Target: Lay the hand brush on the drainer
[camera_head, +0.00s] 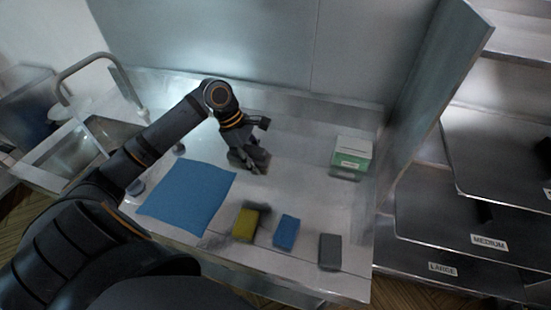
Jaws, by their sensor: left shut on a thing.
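My left gripper (255,164) is low over the steel worktop, right of the blue mat. It is shut on a dark thing at its fingertips, most likely the hand brush, which the fingers largely hide. No other hand brush can be made out. I cannot tell for sure which surface is the drainer; the bare steel worktop (299,187) lies under and around the gripper. My right gripper is not in view.
The blue mat (187,195) lies flat at left. A yellow block (246,223), a blue block (286,232) and a grey block (330,251) line the front. A green-and-white box (351,157) stands at right. A sink with a tap (88,66) is far left; labelled shelves (470,235) are at right.

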